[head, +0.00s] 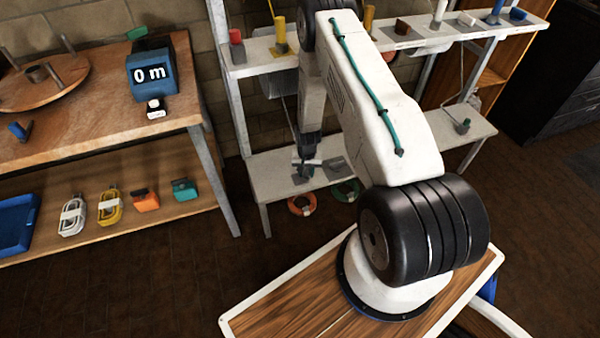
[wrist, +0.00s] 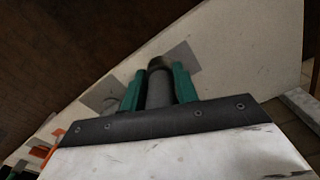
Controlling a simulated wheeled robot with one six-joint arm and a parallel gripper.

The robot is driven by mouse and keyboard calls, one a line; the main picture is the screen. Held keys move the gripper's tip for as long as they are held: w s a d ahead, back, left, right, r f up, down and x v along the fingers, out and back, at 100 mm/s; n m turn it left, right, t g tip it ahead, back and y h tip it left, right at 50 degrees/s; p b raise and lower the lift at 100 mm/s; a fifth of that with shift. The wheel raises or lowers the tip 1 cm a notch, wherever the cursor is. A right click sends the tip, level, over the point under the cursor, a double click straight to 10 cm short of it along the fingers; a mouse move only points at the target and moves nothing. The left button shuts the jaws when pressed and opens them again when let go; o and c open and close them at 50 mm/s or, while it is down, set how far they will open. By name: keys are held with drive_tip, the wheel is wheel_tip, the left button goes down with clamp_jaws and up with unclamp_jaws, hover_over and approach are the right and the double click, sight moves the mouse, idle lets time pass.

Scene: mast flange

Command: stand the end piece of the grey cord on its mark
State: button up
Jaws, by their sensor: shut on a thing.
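My gripper (wrist: 157,88) is shut on a grey cylinder with a dark top, the end piece (wrist: 159,88), held between its two green fingers. Beyond the end piece in the wrist view is a flat grey mark (wrist: 184,58) on the pale shelf (wrist: 235,50). Whether the piece touches the shelf or stands inside the mark cannot be told. A second grey patch (wrist: 100,94) lies to the left, with a small round grey thing beside it. In the head view my gripper (head: 304,172) is low over the lower shelf (head: 268,182), partly hidden by my arm.
The upper shelf (head: 425,38) carries several coloured pieces. A grey piece (head: 463,126) with a thin cord stands on the right part of the lower shelf. Orange (head: 302,206) and green (head: 345,190) coils lie under the shelf. A workbench (head: 80,120) stands at left.

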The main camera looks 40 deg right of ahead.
drive_tip(key=w, duration=0.3)
drive_tip(key=shift+w+a+f, duration=0.15)
drive_tip(key=shift+w+a, duration=0.05)
drive_tip(key=shift+w, duration=0.15)
drive_tip(key=shift+w+f, duration=0.1)
drive_tip(key=shift+f, duration=1.65)
drive_tip(key=shift+f, duration=0.1)
drive_tip(key=o, duration=1.1)
wheel_tip(320, 180, up, 12)
